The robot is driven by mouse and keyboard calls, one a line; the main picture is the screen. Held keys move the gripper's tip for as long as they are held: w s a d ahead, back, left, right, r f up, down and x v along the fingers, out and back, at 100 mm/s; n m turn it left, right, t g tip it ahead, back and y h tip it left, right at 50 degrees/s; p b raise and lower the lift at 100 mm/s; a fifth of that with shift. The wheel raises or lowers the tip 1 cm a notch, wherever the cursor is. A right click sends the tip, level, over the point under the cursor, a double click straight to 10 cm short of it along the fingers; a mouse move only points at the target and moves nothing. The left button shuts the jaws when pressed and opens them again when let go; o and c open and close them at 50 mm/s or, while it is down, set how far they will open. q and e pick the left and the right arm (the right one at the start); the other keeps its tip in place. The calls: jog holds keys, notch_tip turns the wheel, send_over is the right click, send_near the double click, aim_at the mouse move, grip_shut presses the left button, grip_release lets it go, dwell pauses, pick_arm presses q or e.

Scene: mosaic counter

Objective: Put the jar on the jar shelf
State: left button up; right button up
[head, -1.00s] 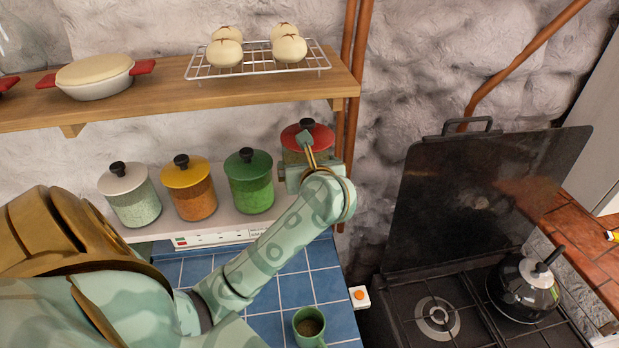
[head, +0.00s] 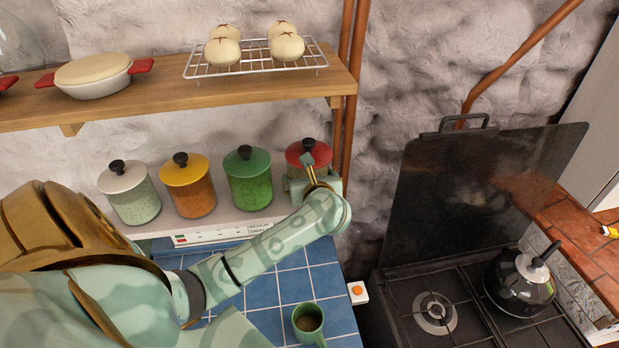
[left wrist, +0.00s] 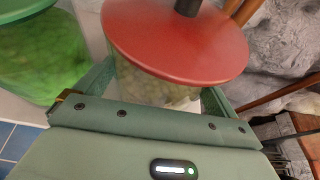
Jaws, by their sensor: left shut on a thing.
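The jar with a red lid and black knob (head: 301,153) is upright at the right end of the lower jar shelf (head: 235,224), beside the green-lidded jar. My left gripper (head: 312,175) is shut on this jar. In the left wrist view the red-lidded jar (left wrist: 150,85) sits between my left gripper's fingers (left wrist: 155,95). The jar's base is hidden behind my gripper, so I cannot tell whether it touches the shelf. My right gripper is not in view.
White (head: 132,200), orange-yellow (head: 190,195) and green (head: 248,185) jars line the shelf to the left. A wooden shelf (head: 200,100) runs above. A green mug (head: 308,322) stands on blue tiles. A stove with a kettle (head: 520,280) is at right.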

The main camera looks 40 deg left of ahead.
pick_arm(q)
jog(key=o, duration=1)
jog(key=shift+f, duration=0.1)
jog(key=shift+o, duration=0.2)
jog(key=shift+r, duration=0.3)
jog(key=v, duration=1.2)
jog(key=shift+f, duration=0.15)
jog(key=shift+s+d+f, duration=0.1)
